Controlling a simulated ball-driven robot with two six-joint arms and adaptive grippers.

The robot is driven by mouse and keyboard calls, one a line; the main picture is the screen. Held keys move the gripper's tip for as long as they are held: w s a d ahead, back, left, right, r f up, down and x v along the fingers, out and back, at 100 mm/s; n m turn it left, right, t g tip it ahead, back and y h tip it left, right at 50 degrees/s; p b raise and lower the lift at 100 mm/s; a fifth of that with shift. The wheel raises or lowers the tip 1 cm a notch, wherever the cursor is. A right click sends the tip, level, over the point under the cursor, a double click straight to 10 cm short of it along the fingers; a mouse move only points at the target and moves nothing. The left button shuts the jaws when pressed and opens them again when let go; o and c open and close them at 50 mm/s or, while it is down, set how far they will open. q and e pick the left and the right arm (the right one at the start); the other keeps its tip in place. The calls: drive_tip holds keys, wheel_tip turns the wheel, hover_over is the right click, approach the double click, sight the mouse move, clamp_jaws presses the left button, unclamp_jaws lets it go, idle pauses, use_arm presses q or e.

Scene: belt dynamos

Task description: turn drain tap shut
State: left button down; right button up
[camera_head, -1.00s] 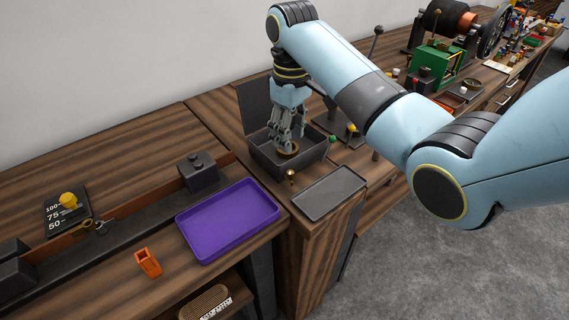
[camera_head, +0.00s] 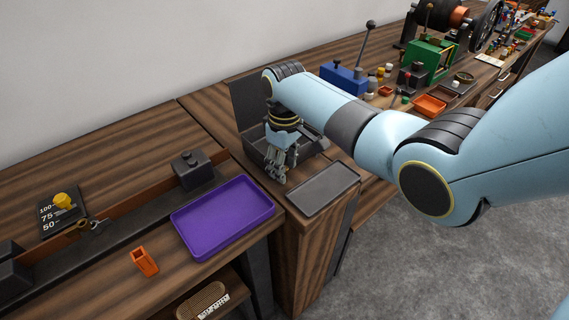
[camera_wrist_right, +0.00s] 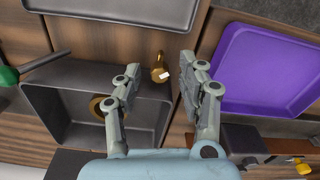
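The drain tap (camera_wrist_right: 160,68), a small brass fitting with a pale tab, sits on the wood beside the dark sink-like box (camera_wrist_right: 60,128) in the right wrist view. A brass ring (camera_wrist_right: 96,107) lies in the box's floor. My right gripper (camera_wrist_right: 159,63) is open, with its fingers apart on either side of the tap in that view; I cannot tell if either touches it. In the head view my right gripper (camera_head: 276,178) points down at the front of the dark box (camera_head: 316,150) and hides the tap. My left gripper is not in view.
A dark grey tray (camera_head: 322,189) lies right of the gripper, and a purple tray (camera_head: 222,216) left and in front. A blue block (camera_head: 343,77) with a lever stands behind my arm.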

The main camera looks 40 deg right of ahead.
clamp_jaws()
drive_tip(key=shift+r+n+p, duration=0.15)
drive_tip(key=shift+n+p, duration=0.25)
drive_tip(key=shift+n, duration=0.4)
drive_tip(key=shift+o, duration=0.6)
unclamp_jaws()
